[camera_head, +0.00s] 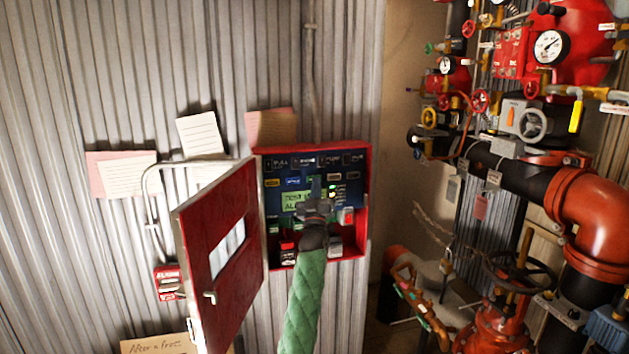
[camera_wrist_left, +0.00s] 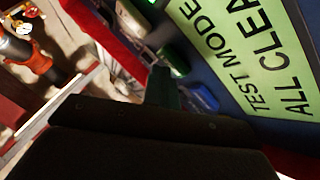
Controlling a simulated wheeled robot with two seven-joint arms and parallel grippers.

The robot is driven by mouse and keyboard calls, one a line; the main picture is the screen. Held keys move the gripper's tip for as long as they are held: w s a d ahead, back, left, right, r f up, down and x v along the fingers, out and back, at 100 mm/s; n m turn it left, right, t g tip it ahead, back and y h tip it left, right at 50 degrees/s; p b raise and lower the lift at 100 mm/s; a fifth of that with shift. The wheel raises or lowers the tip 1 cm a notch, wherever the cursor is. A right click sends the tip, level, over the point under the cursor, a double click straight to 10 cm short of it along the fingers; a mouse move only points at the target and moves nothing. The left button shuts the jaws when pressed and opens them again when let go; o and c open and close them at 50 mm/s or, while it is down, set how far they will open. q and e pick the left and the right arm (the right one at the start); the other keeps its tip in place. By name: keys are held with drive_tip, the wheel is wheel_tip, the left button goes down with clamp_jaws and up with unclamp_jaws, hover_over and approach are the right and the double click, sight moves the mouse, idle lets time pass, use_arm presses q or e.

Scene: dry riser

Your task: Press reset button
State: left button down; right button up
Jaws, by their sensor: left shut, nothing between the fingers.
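The red alarm panel (camera_head: 367,190) is on the corrugated wall with its red door (camera_head: 215,260) swung open to the left. Its blue face has a green display (camera_head: 294,201), partly covered by my gripper; in the left wrist view the display (camera_wrist_left: 240,50) reads "TEST MODE ALL CLEAR". My left gripper (camera_head: 316,186) is shut and empty in front of the face, right of the display. In the wrist view its finger (camera_wrist_left: 164,86) is beside a green button (camera_wrist_left: 174,62) and a blue button (camera_wrist_left: 201,97); contact cannot be told. No reset label is readable.
Paper notes (camera_head: 125,174) hang on the wall left of the panel. A small red box (camera_head: 168,283) is mounted below them. Red valves and thick pipes (camera_head: 590,225) crowd the right side. The open door stands close to the left of my arm.

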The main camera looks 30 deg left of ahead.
use_arm(q)
drive_tip(key=shift+s+d, duration=0.35)
drive_tip(key=shift+d, duration=0.05)
drive_tip(key=s+d+p, duration=0.1)
drive_tip(key=s+d, duration=0.2)
drive_tip(key=shift+s+d, duration=0.15)
drive_tip(key=shift+d, duration=0.25)
idle(0.3)
idle(0.8)
